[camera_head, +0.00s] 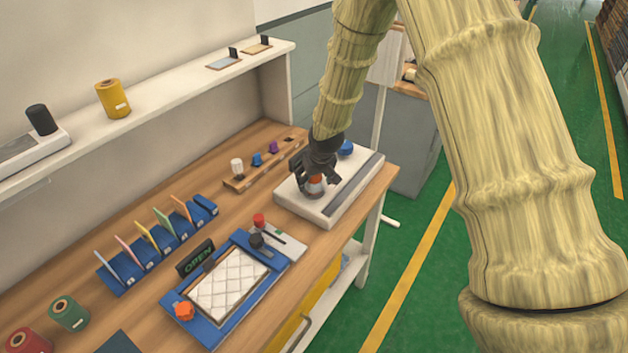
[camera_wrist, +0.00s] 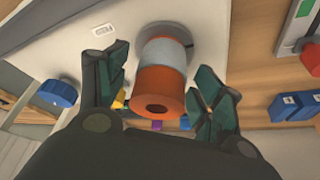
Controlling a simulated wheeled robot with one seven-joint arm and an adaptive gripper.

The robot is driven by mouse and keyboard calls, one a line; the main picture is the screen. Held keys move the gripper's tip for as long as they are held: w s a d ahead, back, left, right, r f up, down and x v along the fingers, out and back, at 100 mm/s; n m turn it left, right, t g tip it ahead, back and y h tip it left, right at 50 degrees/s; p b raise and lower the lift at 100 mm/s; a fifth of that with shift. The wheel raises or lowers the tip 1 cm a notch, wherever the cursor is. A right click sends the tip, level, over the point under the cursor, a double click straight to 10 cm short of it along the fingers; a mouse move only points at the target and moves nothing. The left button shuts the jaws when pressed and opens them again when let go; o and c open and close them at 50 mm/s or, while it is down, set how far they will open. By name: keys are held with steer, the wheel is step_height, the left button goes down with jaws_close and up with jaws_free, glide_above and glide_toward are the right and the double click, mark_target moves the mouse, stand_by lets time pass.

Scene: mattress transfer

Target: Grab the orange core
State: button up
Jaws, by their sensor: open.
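The orange core (camera_wrist: 158,91) is an orange spool with a pale grey band and a hole in its end. It stands on the white device (camera_head: 350,204) at the right end of the bench. My gripper (camera_wrist: 160,88) is open, with one dark green finger on each side of the core in the wrist view. I cannot tell whether either finger touches it. In the head view my gripper (camera_head: 314,180) is over the device and hides most of the core, and only a bit of orange shows.
A blue knob (camera_head: 345,148) is on the same device behind my gripper. A wooden rack (camera_head: 262,172) with white, blue and purple pegs stands to the left. A blue tray (camera_head: 190,323) with a quilted white pad lies nearer the front. A shelf (camera_head: 170,95) runs along the wall.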

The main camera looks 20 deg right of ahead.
steer(key=c, duration=1.1)
steer(key=shift+c, duration=0.4)
